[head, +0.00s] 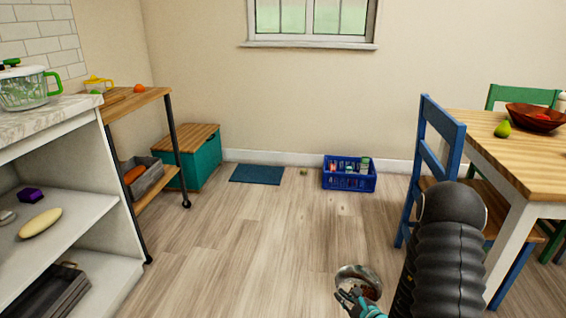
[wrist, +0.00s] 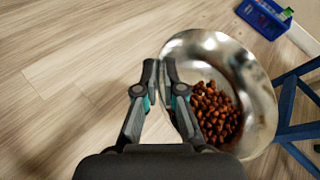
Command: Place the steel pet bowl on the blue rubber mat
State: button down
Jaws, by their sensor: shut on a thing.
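The steel pet bowl (wrist: 253,75) is shiny and holds brown kibble. My gripper (wrist: 160,72) is shut on the bowl's near-left rim in the wrist view. In the head view the bowl (head: 362,272) is held at my gripper (head: 352,296), at the bottom right of centre, and appears raised above the floor. The blue rubber mat (head: 257,175) lies flat on the floor by the far wall, well beyond the bowl and to its left. Nothing lies on the mat.
A blue crate (head: 349,180) with bottles stands right of the mat. A teal chest (head: 203,160) stands left of it. A wheeled wooden cart (head: 150,97) and white shelving (head: 60,205) line the left. A blue chair (head: 440,140) and table (head: 520,150) stand right. The middle floor is clear.

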aim_at(261, 175)
jog(key=u, duration=0.2)
jog(key=i, duration=1.6)
jog(key=u, duration=0.5)
jog(key=i, duration=2.65)
jog(key=u, duration=0.2)
